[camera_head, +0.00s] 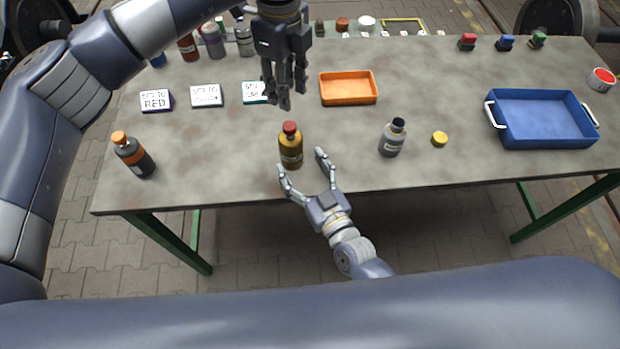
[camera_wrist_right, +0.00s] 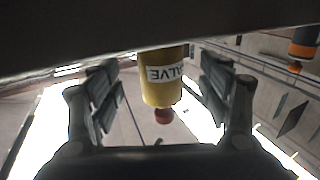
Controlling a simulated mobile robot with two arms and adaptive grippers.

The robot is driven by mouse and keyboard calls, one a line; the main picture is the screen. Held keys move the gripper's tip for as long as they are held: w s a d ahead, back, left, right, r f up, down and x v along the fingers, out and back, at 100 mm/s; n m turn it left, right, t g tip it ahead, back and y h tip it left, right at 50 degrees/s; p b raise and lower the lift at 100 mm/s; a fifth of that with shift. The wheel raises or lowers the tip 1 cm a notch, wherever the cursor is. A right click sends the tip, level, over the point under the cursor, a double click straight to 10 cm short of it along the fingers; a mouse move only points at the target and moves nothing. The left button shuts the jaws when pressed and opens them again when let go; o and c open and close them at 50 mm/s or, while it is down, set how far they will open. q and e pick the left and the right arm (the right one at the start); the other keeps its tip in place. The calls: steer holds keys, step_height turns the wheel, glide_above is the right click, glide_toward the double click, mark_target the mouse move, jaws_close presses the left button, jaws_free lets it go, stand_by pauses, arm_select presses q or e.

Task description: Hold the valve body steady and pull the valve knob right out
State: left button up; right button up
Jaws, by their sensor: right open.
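The valve body (camera_head: 291,151) is a yellow-brown cylinder standing upright near the table's front edge. Its red valve knob (camera_head: 290,127) sits on top. In the right wrist view the body (camera_wrist_right: 162,88), labelled VALVE, appears upside down between the fingers, with the knob (camera_wrist_right: 164,116) below it. My right gripper (camera_head: 301,162) is open at the front of the body, its fingers spread; no clear grip shows. My left gripper (camera_head: 284,97) hangs above and behind the knob, pointing down, apart from it in the picture. Its fingers overlap, so its opening is unclear.
A dark bottle with an orange cap (camera_head: 134,155) stands left. A grey bottle (camera_head: 392,138) and a yellow cap (camera_head: 439,139) are to the right. An orange tray (camera_head: 348,89), a blue crate (camera_head: 498,131) and label signs (camera_head: 206,96) stand farther back. The table's front edge is close.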

mark_target(289, 125)
steer(key=x, duration=0.6)
steer(key=shift+s, duration=0.1)
steer(key=shift+c, duration=0.2)
steer(key=c, duration=1.2)
arm_select(q)
steer(key=shift+o, duration=1.9)
step_height(289, 125, down, 10)
steer(key=n+h, duration=0.1)
steer(key=n, duration=0.5)
steer(key=shift+a+n+h, duration=0.1)
steer(key=shift+n+h, duration=0.2)
steer(key=shift+h, duration=0.1)
